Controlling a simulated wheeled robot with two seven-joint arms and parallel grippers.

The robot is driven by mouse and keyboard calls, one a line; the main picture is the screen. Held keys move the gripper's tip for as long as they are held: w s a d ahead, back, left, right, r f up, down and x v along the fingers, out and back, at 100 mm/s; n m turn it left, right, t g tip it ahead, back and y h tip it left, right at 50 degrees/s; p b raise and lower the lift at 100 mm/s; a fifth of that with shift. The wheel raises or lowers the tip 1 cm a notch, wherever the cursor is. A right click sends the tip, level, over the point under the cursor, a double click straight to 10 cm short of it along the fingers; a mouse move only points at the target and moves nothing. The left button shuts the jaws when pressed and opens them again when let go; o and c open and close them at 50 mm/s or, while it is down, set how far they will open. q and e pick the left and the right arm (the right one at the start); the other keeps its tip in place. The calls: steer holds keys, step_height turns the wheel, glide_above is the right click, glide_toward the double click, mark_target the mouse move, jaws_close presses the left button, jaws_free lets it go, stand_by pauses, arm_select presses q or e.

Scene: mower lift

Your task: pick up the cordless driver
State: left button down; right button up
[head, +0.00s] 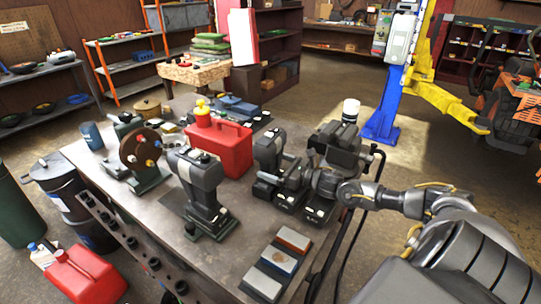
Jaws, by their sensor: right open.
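A dark grey upright tool (202,180) with a thick head, a narrower grip and a wide flat foot stands near the middle of the workbench (150,215). It looks like the cordless driver. A similar dark tool (267,150) stands farther right, so I cannot be certain which is the driver. My right gripper (284,180) reaches in from the right, low among dark tools at the bench's right side. It is open and to the right of the first tool, apart from it. Its fingertips are hard to tell from the dark shapes around them. My left gripper is out of view.
A red fuel can (220,144) stands behind the first tool and a brown wheel on a stand (140,150) is to its left. Several small blocks (277,262) lie at the front right. A dark machine with a white cap (350,110) stands close behind my right wrist.

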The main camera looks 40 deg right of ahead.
steer(key=shift+x, duration=0.95)
steer(key=shift+s, duration=0.1)
steer(key=c, duration=1.4)
steer(key=shift+r, duration=0.3)
steer(key=shift+c, duration=1.2)
steer(key=shift+f, duration=0.1)
